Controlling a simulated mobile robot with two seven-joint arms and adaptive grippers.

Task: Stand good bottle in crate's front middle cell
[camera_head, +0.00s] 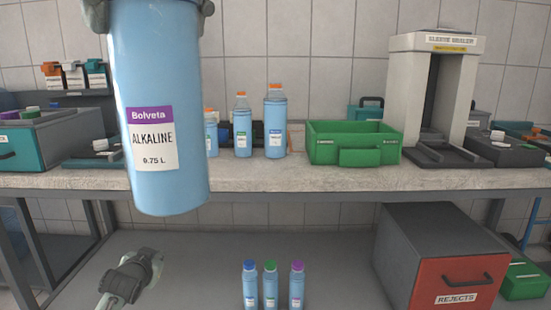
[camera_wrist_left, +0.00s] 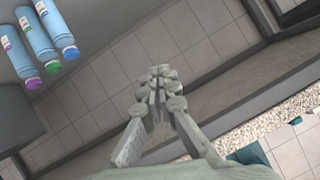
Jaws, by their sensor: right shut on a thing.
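A large blue bottle (camera_head: 165,70) with a purple-banded "Bolveta ALKALINE 0.75 L" label hangs close to the camera in the head view, nearly upright. Its top is cut off by the frame. My right gripper (camera_head: 151,9) is shut around its upper part; only the finger ends show at the top edge. The green crate (camera_head: 377,157) stands on the bench to the right; its cells are hidden by its front wall. My left gripper (camera_head: 146,262) is low, below the bench edge, and empty. In the left wrist view its fingertips (camera_wrist_left: 160,74) meet.
Bottles with orange caps (camera_head: 275,125) stand on the bench left of the crate. Bottles with blue, green and purple caps (camera_head: 270,286) stand below. A "SLEEVE SEALER" machine (camera_head: 405,85) is right of the crate, and a REJECTS drawer box (camera_head: 425,245) is under the bench.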

